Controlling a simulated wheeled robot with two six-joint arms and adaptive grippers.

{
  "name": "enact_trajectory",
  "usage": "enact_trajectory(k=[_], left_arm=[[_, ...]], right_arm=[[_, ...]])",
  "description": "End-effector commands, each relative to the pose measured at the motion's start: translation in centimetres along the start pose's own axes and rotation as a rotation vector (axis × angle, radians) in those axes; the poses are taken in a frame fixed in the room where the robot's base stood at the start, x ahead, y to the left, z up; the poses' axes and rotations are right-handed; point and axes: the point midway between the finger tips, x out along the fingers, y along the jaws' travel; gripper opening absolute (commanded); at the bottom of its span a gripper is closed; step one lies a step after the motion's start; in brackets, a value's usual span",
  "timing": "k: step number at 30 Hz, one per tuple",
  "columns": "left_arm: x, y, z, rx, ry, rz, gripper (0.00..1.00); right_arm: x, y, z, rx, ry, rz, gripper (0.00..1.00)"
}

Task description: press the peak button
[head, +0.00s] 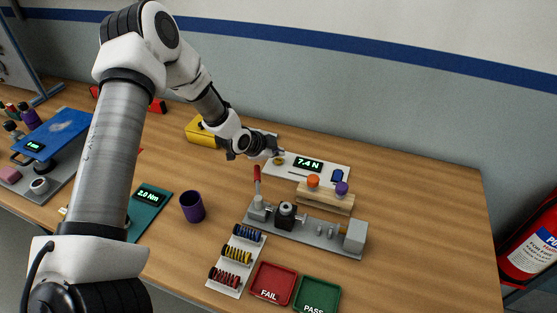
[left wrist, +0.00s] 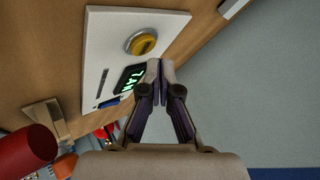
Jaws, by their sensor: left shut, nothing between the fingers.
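A white gauge panel (head: 325,166) lies at the back of the table with a green-lit display (head: 308,164) reading 7.4 N. A blue part (head: 337,175) sits near its right end; I cannot read any label marking it as the peak button. A round yellow knob (head: 278,160) is at the panel's left end. In the left wrist view the panel (left wrist: 97,30), knob (left wrist: 141,43) and display (left wrist: 130,79) show. My left gripper (head: 274,152) is shut and empty near the knob end; its fingertips (left wrist: 160,66) meet beside the display. Contact cannot be told. My right gripper is not in view.
In front stand a wooden block (head: 325,198) with orange and purple knobs, and a grey fixture (head: 315,235) with a red-handled lever. A yellow case (head: 197,132) is left of the panel. A purple cup (head: 192,207) and red and green trays stand nearer. The right tabletop is clear.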

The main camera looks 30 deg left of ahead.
Motion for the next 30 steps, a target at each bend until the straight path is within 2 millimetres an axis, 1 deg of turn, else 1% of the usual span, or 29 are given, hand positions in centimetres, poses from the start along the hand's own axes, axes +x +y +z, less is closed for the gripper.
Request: enact_trajectory(k=[15,23,30], left_arm=[[0.01,0.00,0.01,0.000,0.000,0.000,0.00],[0.58,0.44,0.42,0.000,0.000,0.000,0.00],[0.56,0.42,0.40,0.000,0.000,0.000,0.00]], right_arm=[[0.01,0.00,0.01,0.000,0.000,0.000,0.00],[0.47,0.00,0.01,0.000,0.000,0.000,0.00],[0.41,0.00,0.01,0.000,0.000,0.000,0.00]])
